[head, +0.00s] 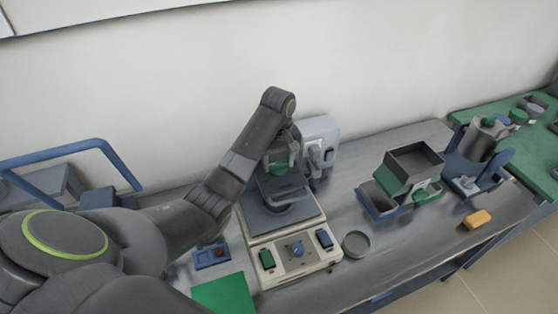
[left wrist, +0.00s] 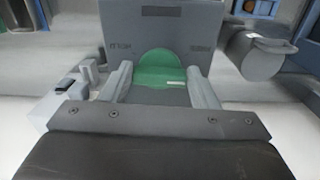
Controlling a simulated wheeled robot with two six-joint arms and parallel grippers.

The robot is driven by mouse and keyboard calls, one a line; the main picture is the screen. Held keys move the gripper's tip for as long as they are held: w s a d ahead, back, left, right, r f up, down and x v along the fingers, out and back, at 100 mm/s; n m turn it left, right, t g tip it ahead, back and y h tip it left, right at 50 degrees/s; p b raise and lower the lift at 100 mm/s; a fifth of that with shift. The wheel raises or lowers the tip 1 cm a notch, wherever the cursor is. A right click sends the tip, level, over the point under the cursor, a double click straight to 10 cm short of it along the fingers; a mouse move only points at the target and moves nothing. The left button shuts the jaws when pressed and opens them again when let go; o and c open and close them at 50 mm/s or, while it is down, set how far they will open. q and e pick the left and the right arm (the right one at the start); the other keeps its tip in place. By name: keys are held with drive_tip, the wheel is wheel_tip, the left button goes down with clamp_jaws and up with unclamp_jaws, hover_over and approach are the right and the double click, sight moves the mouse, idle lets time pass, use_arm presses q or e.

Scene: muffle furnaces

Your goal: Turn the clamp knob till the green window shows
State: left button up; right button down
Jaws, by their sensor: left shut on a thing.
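The clamp knob (left wrist: 158,66) is a green round piece with a small pale mark, in front of a grey block (left wrist: 120,35) in the left wrist view. My left gripper (left wrist: 160,78) has one finger on each side of the knob and is shut on it. In the head view my left gripper (head: 281,168) is over the pale-based machine (head: 262,238), partly hidden by my arm. My right gripper is not in view.
An open box (head: 395,175) and an orange block (head: 477,218) are to the right. A green mat (head: 224,294) lies in front left.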

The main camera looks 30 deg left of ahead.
use_arm(q)
drive_tip(key=m, duration=0.4)
drive_tip(key=shift+a+m, duration=0.15)
drive_tip(key=shift+m, duration=0.15)
drive_tip(key=m, duration=0.4)
drive_tip(key=shift+a+m, duration=0.1)
drive_tip(key=shift+m, duration=0.2)
drive_tip(key=m, duration=0.4)
drive_tip(key=shift+a+m, duration=0.1)
drive_tip(key=shift+m, duration=0.2)
drive_tip(key=m, duration=0.4)
drive_tip(key=shift+a, duration=0.1)
drive_tip(key=m, duration=0.5)
drive_tip(key=shift+w, duration=0.15)
drive_tip(key=m, duration=0.4)
drive_tip(key=shift+w+m, duration=0.1)
drive_tip(key=shift+m, duration=0.2)
drive_tip(key=m, duration=0.5)
drive_tip(key=shift+w, duration=0.1)
drive_tip(key=shift+w+m, duration=0.1)
drive_tip(key=shift+m, duration=2.1)
